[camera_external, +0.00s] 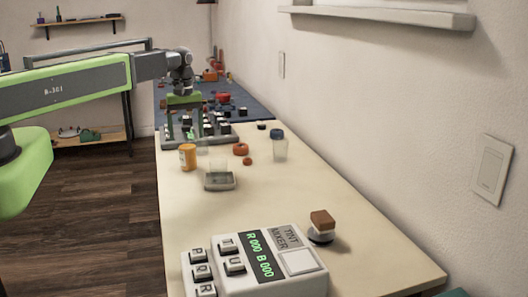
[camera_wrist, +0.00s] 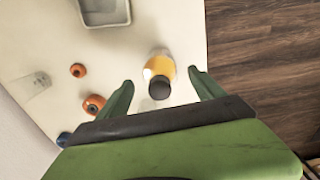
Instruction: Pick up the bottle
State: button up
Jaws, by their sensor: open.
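A small orange bottle (camera_external: 187,157) stands on the pale table near its left edge. In the wrist view, the bottle (camera_wrist: 160,68) has an orange-yellow body and a dark cap, and lies between the two finger lines. My gripper (camera_external: 187,124) is open and empty, above and beyond the bottle in the external view. Its green fingers (camera_wrist: 160,79) are spread on either side of the bottle in the wrist view, apart from it. A clear jar with a blue lid (camera_external: 279,146) stands to the right.
A grey tray (camera_external: 219,181), orange rings (camera_external: 241,149) and a rack of dark pieces (camera_external: 205,136) are close to the bottle. A tint mixer (camera_external: 255,262) and a brown-topped block (camera_external: 321,224) are at the front. Bare table lies between tray and mixer.

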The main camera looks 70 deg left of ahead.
notch_tip(320, 180, down, 4)
jog(key=shift+r+b, duration=0.2)
jog(key=shift+b, duration=0.9)
jog(key=shift+r, duration=0.15)
grip_shut()
jog(key=shift+r, duration=0.1)
notch_tip(320, 180, up, 4)
jog(key=p, duration=0.4)
jog(key=shift+r+p, duration=0.1)
jog(key=shift+p, duration=0.25)
jog(key=w+d+r+p, duration=0.1)
jog(key=d+r+p, duration=0.5)
jog(key=d, duration=0.5)
jog(key=shift+w+d+r+p, duration=0.3)
jog(key=shift+w+d, duration=0.05)
